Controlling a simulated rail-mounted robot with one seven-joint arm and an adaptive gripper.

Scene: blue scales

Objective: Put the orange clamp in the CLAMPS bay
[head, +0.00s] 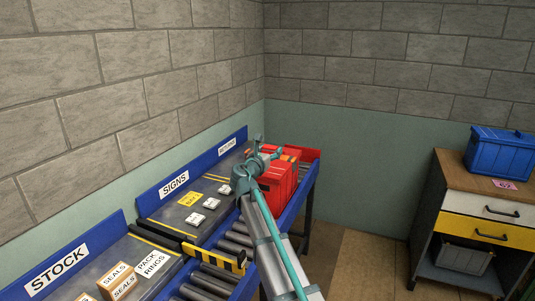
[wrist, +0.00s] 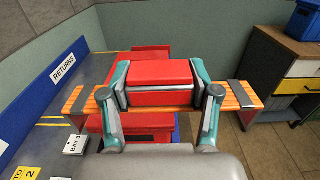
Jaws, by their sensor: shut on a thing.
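My gripper (wrist: 162,92) has its two teal fingers closed on either side of a red block with a ribbed orange bar sticking out left and right. I take this held thing to be the orange clamp (wrist: 240,95); it has grey bands near its ends. In the head view my gripper (head: 259,158) is over the far end of the blue-sided bench, with a bit of orange showing beside it. The clamp is above a red box (wrist: 145,127); I cannot tell how far. No CLAMPS label is readable in either view.
The bench has blue back panels reading STOCK (head: 57,268), SIGNS (head: 174,184) and RETURNS (wrist: 63,68). Small white blocks (head: 195,218), cartons (head: 117,275) and grey rollers (head: 205,285) are on it. A cabinet (head: 480,187) with a blue crate (head: 498,152) stands at right, across open floor.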

